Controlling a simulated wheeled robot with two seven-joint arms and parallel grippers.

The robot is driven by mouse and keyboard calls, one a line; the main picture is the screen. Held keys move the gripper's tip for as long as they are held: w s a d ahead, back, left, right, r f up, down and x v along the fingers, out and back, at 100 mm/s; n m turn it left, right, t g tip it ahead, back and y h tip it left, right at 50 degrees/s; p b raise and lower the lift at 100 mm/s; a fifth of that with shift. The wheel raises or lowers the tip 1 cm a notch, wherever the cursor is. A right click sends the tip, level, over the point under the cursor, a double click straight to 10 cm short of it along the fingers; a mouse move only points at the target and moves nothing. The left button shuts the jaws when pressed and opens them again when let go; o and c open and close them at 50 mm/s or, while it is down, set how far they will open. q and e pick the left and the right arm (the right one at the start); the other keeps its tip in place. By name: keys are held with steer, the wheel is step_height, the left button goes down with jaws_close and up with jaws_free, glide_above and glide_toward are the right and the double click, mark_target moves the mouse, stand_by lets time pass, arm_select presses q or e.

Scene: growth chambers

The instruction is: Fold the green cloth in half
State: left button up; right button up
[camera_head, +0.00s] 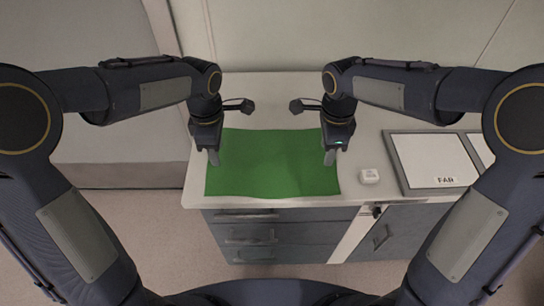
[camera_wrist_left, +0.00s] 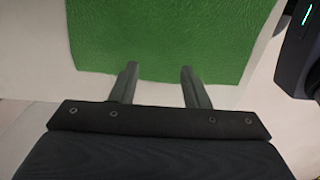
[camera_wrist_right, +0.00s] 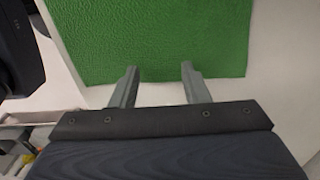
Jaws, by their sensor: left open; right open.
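The green cloth (camera_head: 270,165) lies flat and spread out on the white counter, close to its front edge. My left gripper (camera_head: 214,158) is open over the cloth's left side, and my right gripper (camera_head: 330,157) is open over its right side. In the left wrist view the cloth (camera_wrist_left: 160,35) lies beyond the open fingers (camera_wrist_left: 158,78), whose tips overlap its edge. In the right wrist view the cloth (camera_wrist_right: 160,35) lies likewise beyond the open fingers (camera_wrist_right: 160,78). Nothing is between either pair of fingers. I cannot tell whether the tips touch the cloth.
Drawers (camera_head: 250,235) are below. The counter behind the cloth is clear.

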arm_select(q)
steer(key=shift+f, duration=0.5)
arm_select(e)
steer(key=shift+f, duration=0.55)
arm_select(q)
steer(key=shift+f, duration=0.1)
arm_select(e)
steer(key=shift+f, duration=0.1)
arm_select(q)
jaws_close()
arm_select(e)
jaws_close()
